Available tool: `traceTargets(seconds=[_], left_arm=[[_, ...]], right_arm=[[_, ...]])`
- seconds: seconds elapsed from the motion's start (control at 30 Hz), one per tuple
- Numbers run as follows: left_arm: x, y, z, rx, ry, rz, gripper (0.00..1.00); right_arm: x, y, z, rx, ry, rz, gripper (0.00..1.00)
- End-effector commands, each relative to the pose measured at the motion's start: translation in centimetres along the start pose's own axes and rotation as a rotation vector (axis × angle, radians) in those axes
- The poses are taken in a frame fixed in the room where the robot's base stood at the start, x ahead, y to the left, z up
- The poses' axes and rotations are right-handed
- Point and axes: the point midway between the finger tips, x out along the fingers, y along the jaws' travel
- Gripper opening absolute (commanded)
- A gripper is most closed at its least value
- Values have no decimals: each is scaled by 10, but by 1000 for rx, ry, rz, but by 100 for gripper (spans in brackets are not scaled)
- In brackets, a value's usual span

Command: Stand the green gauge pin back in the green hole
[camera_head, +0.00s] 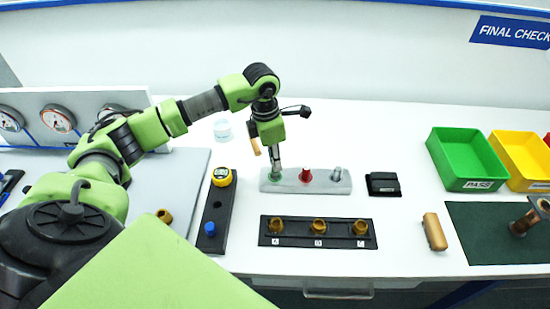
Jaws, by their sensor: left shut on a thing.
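My left gripper (274,168) points down at the left end of a pale grey block (322,187). It is shut on the green gauge pin (276,178), whose green part shows low at the block's green position. The gripper and pin cover the green hole, so I cannot tell how far the pin is in it. A red pin (306,175) stands in the middle of the block and a grey pin (337,173) at its right end. My right gripper is not in view.
A black rack (268,240) with several brass parts lies in front of the block. A dark strip (217,209) with a yellow gauge (222,177) lies left. A black box (383,184) and a tan block (434,232) lie right. Green (474,184) and yellow bins stand farther right.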

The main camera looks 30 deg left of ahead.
Motion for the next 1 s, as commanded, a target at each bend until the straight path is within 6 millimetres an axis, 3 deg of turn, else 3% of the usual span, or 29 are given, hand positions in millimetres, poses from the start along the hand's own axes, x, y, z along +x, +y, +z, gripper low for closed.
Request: traceTargets(seconds=[0.23,1.0], left_arm=[[1,0,0,0,0,1,0],[0,0,0,-1,-1,1,0]], right_arm=[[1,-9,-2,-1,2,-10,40],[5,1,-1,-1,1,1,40]])
